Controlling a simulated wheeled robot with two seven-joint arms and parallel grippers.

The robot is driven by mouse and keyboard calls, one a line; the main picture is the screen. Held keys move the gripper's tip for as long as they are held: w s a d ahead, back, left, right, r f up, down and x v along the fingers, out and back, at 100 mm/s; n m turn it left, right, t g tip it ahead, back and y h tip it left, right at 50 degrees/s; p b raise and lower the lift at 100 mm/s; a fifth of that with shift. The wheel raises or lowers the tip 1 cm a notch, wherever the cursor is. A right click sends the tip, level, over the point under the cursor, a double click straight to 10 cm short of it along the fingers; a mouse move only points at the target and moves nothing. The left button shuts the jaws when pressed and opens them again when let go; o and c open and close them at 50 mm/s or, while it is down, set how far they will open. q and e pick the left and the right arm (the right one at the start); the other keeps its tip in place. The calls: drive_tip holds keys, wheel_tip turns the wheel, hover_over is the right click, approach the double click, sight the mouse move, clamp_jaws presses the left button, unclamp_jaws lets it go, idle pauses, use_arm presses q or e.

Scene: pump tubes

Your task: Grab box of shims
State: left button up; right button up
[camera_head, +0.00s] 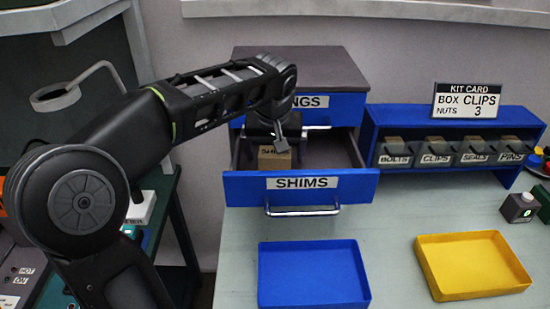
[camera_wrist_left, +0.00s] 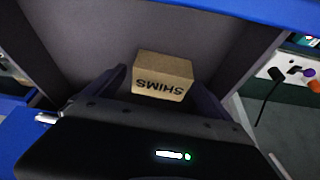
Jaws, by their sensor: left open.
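The box of shims (camera_head: 270,162) is a small brown cardboard box inside the pulled-out SHIMS drawer (camera_head: 345,184). My left gripper (camera_head: 282,138) reaches down into the drawer over the box and hides part of it. In the left wrist view the box (camera_wrist_left: 163,70) shows its SHIMS label upside down. The two dark fingers of my open left gripper (camera_wrist_left: 158,80) stand on either side of the box. I cannot tell whether either finger touches it. My right gripper is not in view.
The blue drawer cabinet (camera_head: 363,104) has a closed upper drawer above the open one. A blue tray (camera_head: 313,274) and a yellow tray (camera_head: 474,265) lie empty in front. A blue rack (camera_head: 372,122) with labelled bins and a kit card (camera_head: 466,101) stand right.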

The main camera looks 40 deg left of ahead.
sight(274, 160)
use_arm(q)
drive_tip(key=shift+c, duration=0.5)
drive_tip(key=c, duration=1.4)
drive_tip(key=shift+r, duration=0.15)
drive_tip(key=shift+r+b, duration=0.3)
drive_tip(key=shift+r, duration=0.15)
drive_tip(key=s+d+b, duration=0.2)
drive_tip(key=s, duration=0.1)
drive_tip(key=shift+s+f, duration=0.15)
drive_tip(key=shift+s, duration=0.05)
wheel_tip(274, 160, up, 14)
drive_tip(key=p, duration=0.8)
